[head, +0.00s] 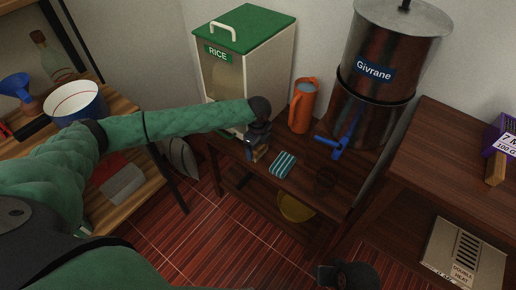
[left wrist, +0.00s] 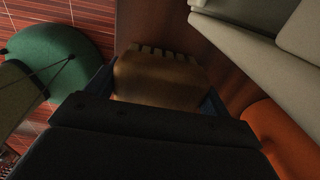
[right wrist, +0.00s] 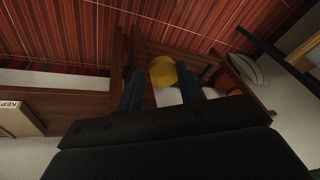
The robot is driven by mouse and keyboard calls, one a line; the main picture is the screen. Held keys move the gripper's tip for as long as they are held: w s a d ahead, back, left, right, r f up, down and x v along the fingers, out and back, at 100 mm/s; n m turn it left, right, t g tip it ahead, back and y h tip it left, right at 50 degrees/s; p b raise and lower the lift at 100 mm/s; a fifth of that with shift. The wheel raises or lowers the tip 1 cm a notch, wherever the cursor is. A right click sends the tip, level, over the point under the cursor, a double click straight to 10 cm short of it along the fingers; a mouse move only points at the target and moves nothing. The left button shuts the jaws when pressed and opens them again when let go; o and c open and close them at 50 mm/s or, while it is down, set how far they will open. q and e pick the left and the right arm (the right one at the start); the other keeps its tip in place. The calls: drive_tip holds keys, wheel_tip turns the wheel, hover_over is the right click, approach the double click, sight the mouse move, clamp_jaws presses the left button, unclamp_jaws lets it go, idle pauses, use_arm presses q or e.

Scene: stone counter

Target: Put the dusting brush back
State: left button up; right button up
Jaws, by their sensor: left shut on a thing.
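My left gripper (head: 257,148) is over the small dark wood table, between the rice bin and the striped cloth. It is shut on a tan wooden piece with a notched edge, which looks like the dusting brush (left wrist: 160,78); it fills the space between the fingers in the left wrist view. In the head view the gripper mostly hides it, and I cannot tell whether it touches the tabletop. My right gripper (right wrist: 160,88) is open and empty, with its fingers apart, in the right wrist view. Its dark body shows at the bottom of the head view.
The rice bin (head: 228,85), orange jug (head: 303,105) and steel Givrane dispenser (head: 375,110) with a blue tap stand along the back of the table (head: 325,185). A striped cloth (head: 283,164) lies near its front edge. A yellow bowl (head: 296,207) sits on the shelf below.

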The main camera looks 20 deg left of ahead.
use_arm(q)
drive_tip(key=o, duration=0.7)
drive_tip(key=shift+f, duration=0.1)
drive_tip(key=shift+o, duration=0.9)
